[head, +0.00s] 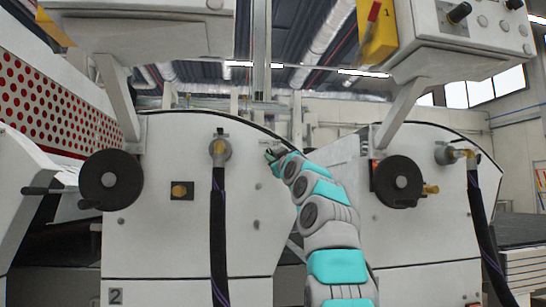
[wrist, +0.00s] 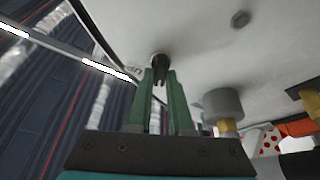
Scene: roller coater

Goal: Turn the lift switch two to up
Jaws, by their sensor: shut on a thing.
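The lift switch two (wrist: 158,60) is a small round dark knob with a grey collar on the white machine panel in the wrist view. My gripper's two green fingers (wrist: 160,76) are closed around its dark lever. In the head view my gripper (head: 271,156) reaches the upper right edge of the white side panel (head: 160,235) marked 2. The switch is too small and too covered by my gripper there to tell its turn.
A black handwheel (head: 111,180) is on the panel's left. A grey pipe fitting (head: 220,149) with a black hose (head: 218,240) stands left of my gripper. A second white machine panel (head: 425,245) with a handwheel (head: 397,182) is on the right. Control boxes overhang above.

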